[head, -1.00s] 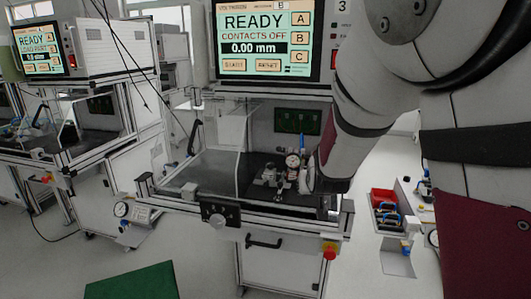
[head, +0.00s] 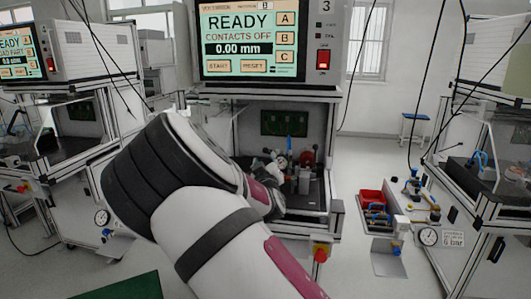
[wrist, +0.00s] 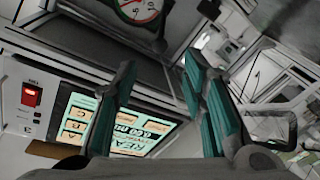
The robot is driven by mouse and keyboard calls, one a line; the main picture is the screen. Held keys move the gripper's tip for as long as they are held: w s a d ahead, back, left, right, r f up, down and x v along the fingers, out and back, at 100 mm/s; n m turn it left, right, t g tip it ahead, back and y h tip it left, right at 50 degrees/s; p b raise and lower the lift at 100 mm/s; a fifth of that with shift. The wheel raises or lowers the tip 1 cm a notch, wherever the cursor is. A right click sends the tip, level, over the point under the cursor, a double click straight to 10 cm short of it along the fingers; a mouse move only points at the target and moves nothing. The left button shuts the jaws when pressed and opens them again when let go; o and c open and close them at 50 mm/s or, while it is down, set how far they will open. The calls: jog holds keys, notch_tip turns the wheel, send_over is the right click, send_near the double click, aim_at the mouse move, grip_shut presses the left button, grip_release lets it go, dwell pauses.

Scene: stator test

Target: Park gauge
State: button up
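A small round dial gauge (head: 281,161) with a white face stands among fixture parts inside the middle test station.
The station screen (head: 246,40) reads READY, CONTACTS OFF, 0.00 mm; it also shows in the wrist view (wrist: 110,125). A red bin (head: 372,198) with parts lies right of the station. A pressure gauge (head: 429,237) marked 6 bar is on the right station. Open floor lies between.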

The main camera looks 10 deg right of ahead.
aim_at(266, 152)
jog(key=w, duration=0.3)
jog(key=w+d, duration=0.1)
jog(key=w, duration=0.2)
jog(key=w+b, duration=0.1)
jog(key=w, duration=0.3)
jog(key=shift+d, duration=0.25)
jog(key=shift+c, duration=0.6)
grip_shut()
